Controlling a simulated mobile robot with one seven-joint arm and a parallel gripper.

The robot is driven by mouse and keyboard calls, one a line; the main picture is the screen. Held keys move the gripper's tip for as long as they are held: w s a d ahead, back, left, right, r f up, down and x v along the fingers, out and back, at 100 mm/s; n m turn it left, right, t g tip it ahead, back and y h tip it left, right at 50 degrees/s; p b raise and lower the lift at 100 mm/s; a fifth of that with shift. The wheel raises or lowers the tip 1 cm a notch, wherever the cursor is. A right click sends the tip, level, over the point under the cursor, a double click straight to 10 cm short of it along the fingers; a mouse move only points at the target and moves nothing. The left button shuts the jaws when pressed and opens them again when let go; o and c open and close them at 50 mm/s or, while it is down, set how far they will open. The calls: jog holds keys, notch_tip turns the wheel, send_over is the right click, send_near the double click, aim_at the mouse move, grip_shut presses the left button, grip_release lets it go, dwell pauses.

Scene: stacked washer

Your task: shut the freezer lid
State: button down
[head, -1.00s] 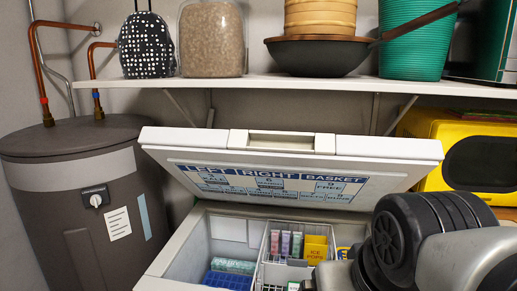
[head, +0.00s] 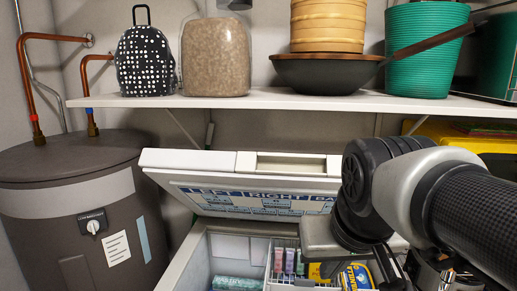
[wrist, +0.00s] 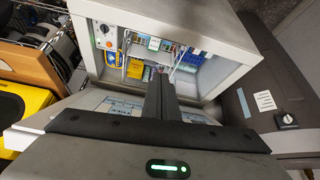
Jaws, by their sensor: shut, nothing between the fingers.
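The white chest freezer (head: 178,262) stands open. Its lid (head: 205,163) is raised and tilted, with a blue-lettered label (head: 255,200) on its underside. My gripper (wrist: 160,85) is shut and empty, its dark fingers together in the wrist view. In the head view my wrist and the grey gripper body cover the lid's right part, and the fingertips are hidden. The gripper is in front of the lid's underside, above the freezer opening. In the wrist view the freezer interior (wrist: 190,38) shows beyond the fingers. I cannot tell whether the gripper touches the lid.
A shelf (head: 240,103) above the freezer carries a dotted backpack (head: 145,60), a grain jar (head: 215,58), a wok (head: 325,74) and a green bucket (head: 420,50). A grey tank (head: 75,215) stands left. A yellow case (head: 440,132) is behind my arm.

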jog(key=w+d+r+m+p, duration=0.1)
jog(key=w+r+p, duration=0.5)
jog(key=w+r, duration=0.5)
jog(key=p, duration=0.4)
send_near(318, 175)
jog(key=shift+m+h, duration=0.3)
jog(key=shift+h, duration=0.1)
jog(key=w+f, duration=0.5)
jog(key=f, duration=0.1)
jog(key=shift+w+d, duration=0.35)
jog(key=shift+w, duration=0.05)
jog(key=shift+f, duration=0.15)
